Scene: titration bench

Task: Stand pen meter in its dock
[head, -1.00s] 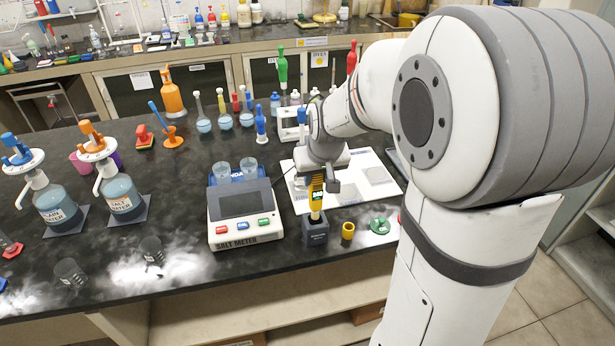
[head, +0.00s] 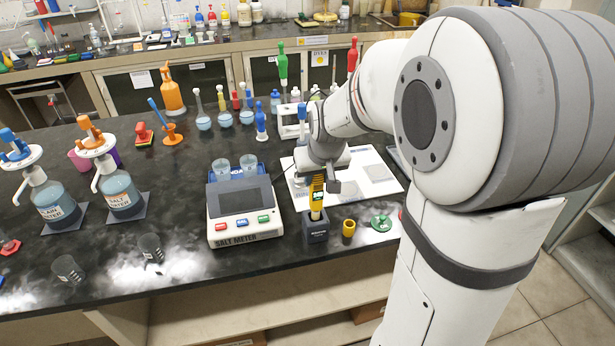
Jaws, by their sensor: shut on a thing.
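The yellow pen meter (head: 317,200) is upright in the head view, right of the salt meter. Its lower end is at the top opening of the small dark dock (head: 315,228), and it looks to be in it; how deep I cannot tell. My gripper (head: 322,186) is shut on the upper part of the pen meter, directly above the dock. The gripper and arm hide part of the pen's top.
The salt meter (head: 240,212) stands close left of the dock. A yellow cap (head: 348,228) and a green round piece (head: 381,223) lie to the right. A white mat (head: 368,188) is behind. The bench's front edge is near the dock.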

